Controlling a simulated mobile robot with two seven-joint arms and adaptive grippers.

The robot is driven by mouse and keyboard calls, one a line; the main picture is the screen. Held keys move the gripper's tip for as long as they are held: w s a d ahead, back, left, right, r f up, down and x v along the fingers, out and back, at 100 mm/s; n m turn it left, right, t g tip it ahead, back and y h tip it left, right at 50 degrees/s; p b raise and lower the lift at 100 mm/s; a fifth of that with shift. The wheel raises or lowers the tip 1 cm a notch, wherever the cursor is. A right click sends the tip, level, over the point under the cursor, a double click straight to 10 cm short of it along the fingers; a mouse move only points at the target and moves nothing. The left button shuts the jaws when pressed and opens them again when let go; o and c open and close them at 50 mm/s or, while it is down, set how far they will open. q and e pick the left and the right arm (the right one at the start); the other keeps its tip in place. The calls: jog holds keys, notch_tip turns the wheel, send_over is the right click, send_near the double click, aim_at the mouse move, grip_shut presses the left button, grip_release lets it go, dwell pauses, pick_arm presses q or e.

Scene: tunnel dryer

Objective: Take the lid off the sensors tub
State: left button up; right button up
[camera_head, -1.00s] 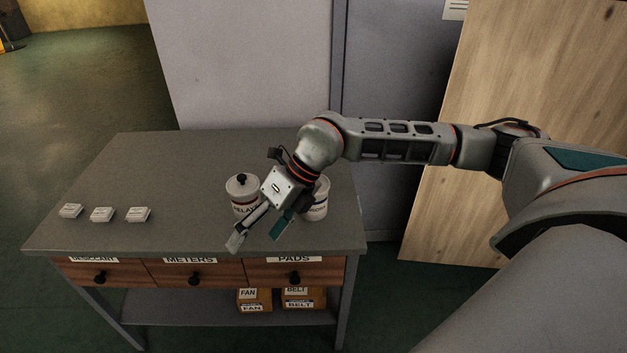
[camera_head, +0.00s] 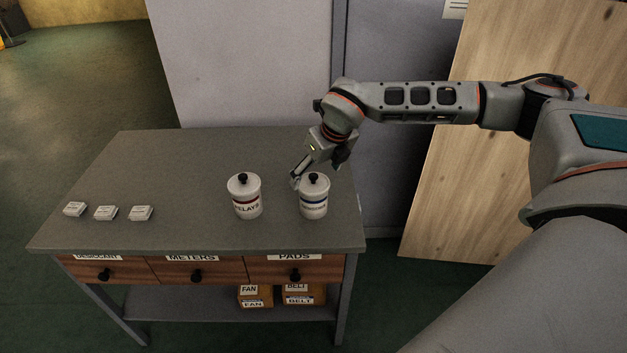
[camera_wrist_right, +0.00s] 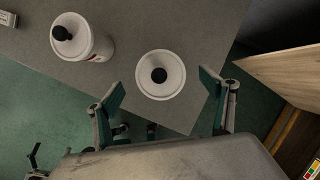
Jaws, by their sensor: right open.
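The tub on the right (camera_head: 313,203) is white with a blue band and stands upright on the table; its label is too small to read. Its white lid (camera_head: 314,186) with a black knob (camera_head: 313,177) is on it. In the right wrist view the lid (camera_wrist_right: 161,88) and its knob (camera_wrist_right: 159,75) lie ahead of and between my fingers. My right gripper (camera_head: 312,178) is open and empty, just above and behind this tub. It also shows in the right wrist view (camera_wrist_right: 162,88). My left gripper is out of view.
A second lidded white tub (camera_head: 246,203), marked RELAYS with a red band, stands to the left. Small white blocks (camera_head: 106,213) lie at the left of the table (camera_head: 180,165). A wooden panel (camera_head: 490,150) leans at the right. The middle of the tabletop is clear.

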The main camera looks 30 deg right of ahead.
jog(key=shift+x, duration=1.05)
jog(key=c, duration=1)
